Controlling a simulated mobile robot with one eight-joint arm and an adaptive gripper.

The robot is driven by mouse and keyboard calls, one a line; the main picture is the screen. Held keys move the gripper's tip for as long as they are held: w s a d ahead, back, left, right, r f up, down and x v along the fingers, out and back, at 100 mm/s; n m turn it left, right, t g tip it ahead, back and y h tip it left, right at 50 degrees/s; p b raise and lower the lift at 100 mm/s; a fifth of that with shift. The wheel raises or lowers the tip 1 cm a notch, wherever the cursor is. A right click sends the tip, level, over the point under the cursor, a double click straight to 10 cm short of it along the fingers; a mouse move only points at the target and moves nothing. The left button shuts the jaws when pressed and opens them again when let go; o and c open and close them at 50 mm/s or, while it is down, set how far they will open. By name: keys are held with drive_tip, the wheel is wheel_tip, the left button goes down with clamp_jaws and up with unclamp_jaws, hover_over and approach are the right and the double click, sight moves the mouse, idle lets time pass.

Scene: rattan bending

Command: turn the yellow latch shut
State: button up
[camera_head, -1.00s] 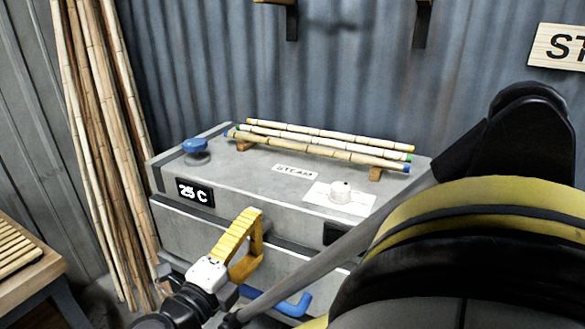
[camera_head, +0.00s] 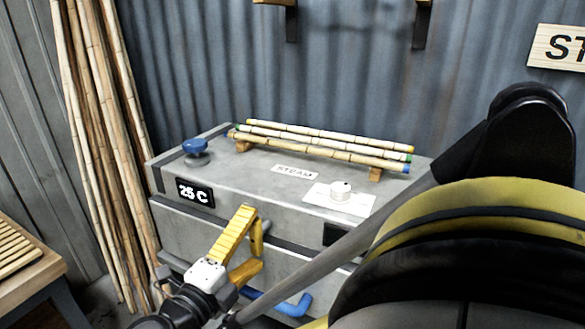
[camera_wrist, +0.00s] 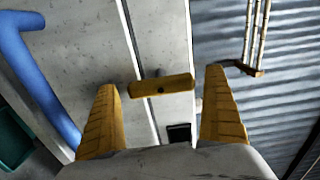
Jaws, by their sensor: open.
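The yellow latch (camera_wrist: 162,89) is a short bar with a dark spot near its middle, on the front of the grey steam box (camera_head: 175,232). In the wrist view it lies across the gap between my fingers, apart from both, with its left end over the box's seam. In the head view a yellow upright bar (camera_head: 257,238) beside my fingers appears to be this latch. My gripper (camera_wrist: 163,80) is open and empty, with one ribbed yellow finger on each side of the latch. My gripper also shows in the head view (camera_head: 248,238), at the box front.
A blue pipe (camera_head: 290,305) runs low at the front. Tall canes (camera_head: 100,150) lean at left. My arm covers the right side.

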drive_tip(key=v, duration=1.2)
drive_tip(key=shift+s+a, duration=0.1)
